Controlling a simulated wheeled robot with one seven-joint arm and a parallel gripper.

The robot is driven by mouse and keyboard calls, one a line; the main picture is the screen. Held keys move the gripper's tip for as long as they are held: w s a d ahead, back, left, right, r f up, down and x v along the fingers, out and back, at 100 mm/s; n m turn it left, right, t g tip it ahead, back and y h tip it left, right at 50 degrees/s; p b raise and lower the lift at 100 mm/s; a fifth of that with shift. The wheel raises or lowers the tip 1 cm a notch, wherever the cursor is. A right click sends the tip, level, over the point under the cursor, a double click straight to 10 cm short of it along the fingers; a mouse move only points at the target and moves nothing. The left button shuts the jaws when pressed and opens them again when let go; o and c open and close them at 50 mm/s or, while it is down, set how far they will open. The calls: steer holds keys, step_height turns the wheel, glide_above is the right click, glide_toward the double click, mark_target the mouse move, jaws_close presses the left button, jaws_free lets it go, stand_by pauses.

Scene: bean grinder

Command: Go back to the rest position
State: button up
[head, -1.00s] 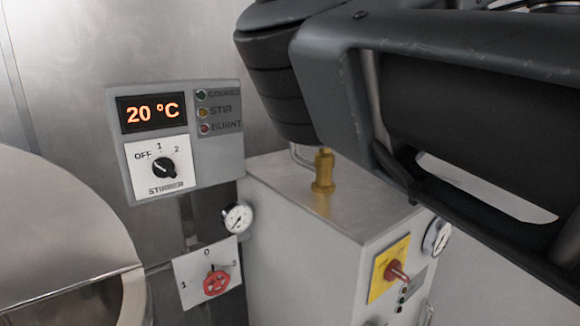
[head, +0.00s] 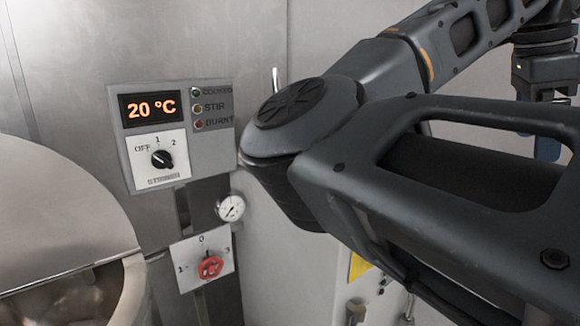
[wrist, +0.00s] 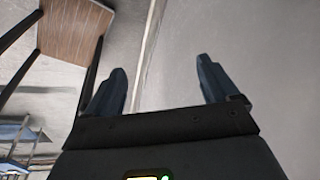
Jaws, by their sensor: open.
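My gripper (wrist: 160,85) is open in the wrist view, with its two blue-grey fingers apart and nothing between them. In the head view my folded arm crosses the right half of the picture, and a bluish part of my gripper shows at the far right edge. The gripper is apart from the control panel and the dials. The arm hides most of the steel cabinet behind it.
A control panel (head: 180,133) reading 20 °C hangs on the wall, with a black stirrer knob (head: 162,159). Below are a gauge (head: 230,208) and a red valve knob (head: 210,267). A large steel vessel (head: 60,220) stands at left. A wooden-topped table (wrist: 75,30) shows in the wrist view.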

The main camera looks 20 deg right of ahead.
steer(key=w+d+f+n+t+h, duration=0.2)
steer(key=d+f+n+h, duration=0.65)
steer(key=h, duration=0.35)
steer(key=s+a+f+n+t+y, duration=0.1)
steer(key=a+f+n+t+y, duration=0.1)
steer(key=a+f+n+t, duration=0.5)
steer(key=s+a+f+n+t+y, duration=0.1)
steer(key=a+f+n+t+y, duration=0.1)
steer(key=a+f+n+t, duration=0.45)
steer(key=s+a+f+n+y, duration=0.7)
steer(key=s+a+f+y, duration=0.1)
steer(key=s+a+f, duration=0.4)
steer(key=s+a+r+m+y, duration=0.1)
steer(key=s+a, duration=0.3)
steer(key=s, duration=0.5)
steer(key=s+a+r+y, duration=0.1)
steer(key=s+a, duration=0.2)
steer(key=s, duration=0.5)
steer(key=shift+s+a+m+y, duration=0.35)
steer(key=shift+a+m+y, duration=0.05)
steer(key=shift+r, duration=0.1)
